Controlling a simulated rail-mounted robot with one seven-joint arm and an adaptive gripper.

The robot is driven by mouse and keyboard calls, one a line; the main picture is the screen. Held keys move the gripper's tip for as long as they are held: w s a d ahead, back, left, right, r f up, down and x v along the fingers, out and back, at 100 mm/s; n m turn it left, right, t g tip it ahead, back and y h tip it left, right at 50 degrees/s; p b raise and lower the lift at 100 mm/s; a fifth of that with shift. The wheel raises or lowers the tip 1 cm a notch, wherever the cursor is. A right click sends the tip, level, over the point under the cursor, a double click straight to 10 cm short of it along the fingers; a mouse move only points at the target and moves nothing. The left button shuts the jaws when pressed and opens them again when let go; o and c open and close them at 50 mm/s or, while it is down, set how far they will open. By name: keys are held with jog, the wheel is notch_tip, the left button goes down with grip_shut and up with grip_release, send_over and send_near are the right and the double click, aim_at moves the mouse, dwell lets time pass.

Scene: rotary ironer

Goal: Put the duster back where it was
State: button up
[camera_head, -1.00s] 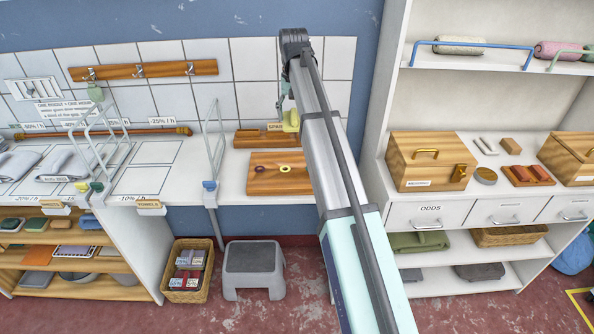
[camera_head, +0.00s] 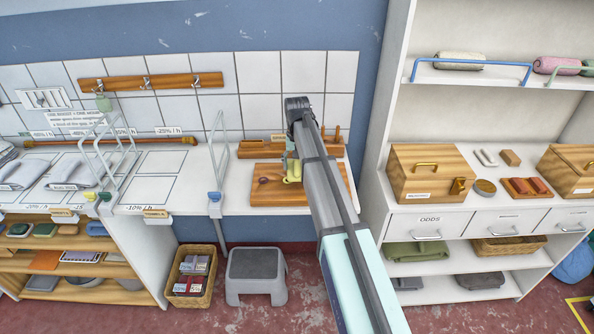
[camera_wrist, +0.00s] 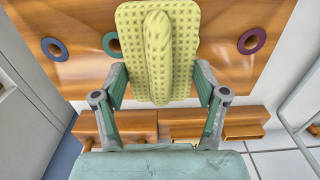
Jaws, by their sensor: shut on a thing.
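My gripper (camera_wrist: 160,98) is shut on a yellow-green waffle-textured duster (camera_wrist: 130,50) with a raised ridge along its middle. The duster also shows in the head view (camera_head: 292,172), hanging from my gripper (camera_head: 292,155) over a wooden board (camera_head: 262,198) on the white counter. In the wrist view the board (camera_wrist: 75,75) lies beyond the duster, which covers part of it. Whether the duster touches the board cannot be told.
Blue (camera_wrist: 54,47), teal (camera_wrist: 111,43) and purple (camera_wrist: 252,40) rings are on the board. A wooden holder (camera_head: 255,149) stands behind it by the tiled wall. A wire stand (camera_head: 216,160) is to the left, the shelf unit (camera_head: 375,150) to the right.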

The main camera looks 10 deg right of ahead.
aim_at(297, 162)
jog(key=shift+f+p, duration=0.55)
jog(key=shift+f, duration=1.4)
jog(key=shift+f, duration=0.15)
jog(key=o, duration=1.1)
notch_tip(297, 162, up, 12)
jog(key=b, duration=0.3)
jog(key=shift+r, duration=0.2)
